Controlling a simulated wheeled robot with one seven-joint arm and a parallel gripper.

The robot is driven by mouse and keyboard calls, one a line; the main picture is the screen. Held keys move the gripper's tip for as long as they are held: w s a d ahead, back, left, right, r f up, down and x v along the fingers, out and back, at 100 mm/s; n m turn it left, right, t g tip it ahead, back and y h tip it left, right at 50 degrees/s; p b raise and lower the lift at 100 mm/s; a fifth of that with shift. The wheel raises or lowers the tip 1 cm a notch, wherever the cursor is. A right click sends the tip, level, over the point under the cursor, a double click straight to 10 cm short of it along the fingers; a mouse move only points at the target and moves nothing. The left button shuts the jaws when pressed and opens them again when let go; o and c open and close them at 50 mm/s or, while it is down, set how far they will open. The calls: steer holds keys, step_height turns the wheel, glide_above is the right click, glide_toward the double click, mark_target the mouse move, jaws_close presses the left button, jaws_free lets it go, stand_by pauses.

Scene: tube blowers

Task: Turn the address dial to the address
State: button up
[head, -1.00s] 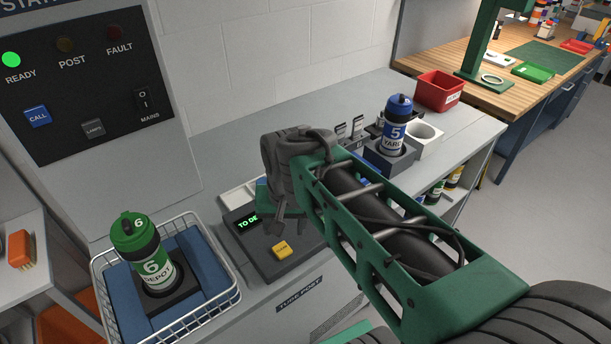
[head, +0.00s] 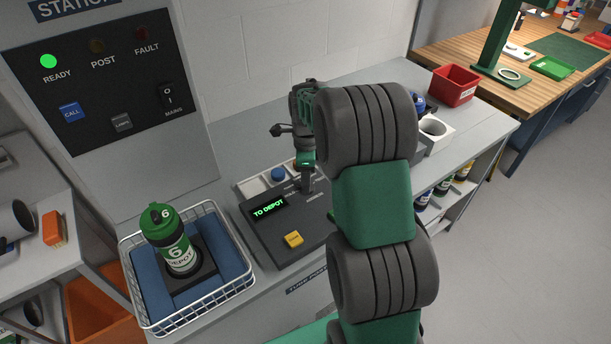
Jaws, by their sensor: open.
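The dark address console (head: 275,225) stands on the counter. Its green display (head: 269,207) reads "TO DEPOT", and a yellow button (head: 293,239) sits on its front part. Small white lettering shows on the console beside my gripper. The address dial itself cannot be made out; my gripper and arm cover the console's right part. My gripper (head: 307,186) points down at the console's back right, and I cannot tell whether it touches anything. The jaws are open, with nothing seen held between them. A green carrier (head: 174,238) marked 6 DEPOT stands upright in the wire basket.
The wire basket (head: 203,308) with blue padding stands left of the console. A panel (head: 98,85) above has its green READY lamp lit. A blue-capped carrier (head: 418,102), mostly behind my arm, a white cup holder (head: 434,132) and a red bin (head: 455,86) are at right.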

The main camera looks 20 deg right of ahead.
steer(key=shift+f, duration=0.15)
jaws_close()
stand_by(0.4)
